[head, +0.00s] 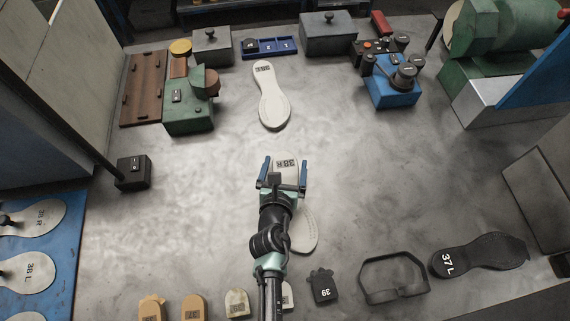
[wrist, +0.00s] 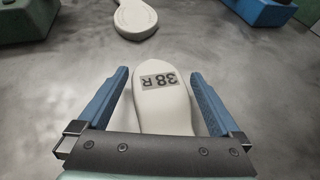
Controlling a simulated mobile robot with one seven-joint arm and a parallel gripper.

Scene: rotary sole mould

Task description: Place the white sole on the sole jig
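A white sole marked 38 R (head: 306,232) lies under my gripper and wrist, which hide its middle; its labelled end shows in the wrist view (wrist: 163,100). My gripper (head: 283,172) is open, with its two blue fingers on either side of that end; in the wrist view (wrist: 160,100) narrow gaps show beside the sole. A second white sole (head: 272,100) lies farther off at the top centre, its near end also in the wrist view (wrist: 135,16). A brown board with small pegs (head: 143,88) stands at the upper left; I cannot tell whether it is the sole jig.
Green (head: 188,112) and blue (head: 393,92) devices stand at the back. A small black block (head: 133,172) is at left, near a blue board (head: 70,245) with white soles. A black frame (head: 394,286) and black sole (head: 478,254) lie lower right. The middle is mostly clear.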

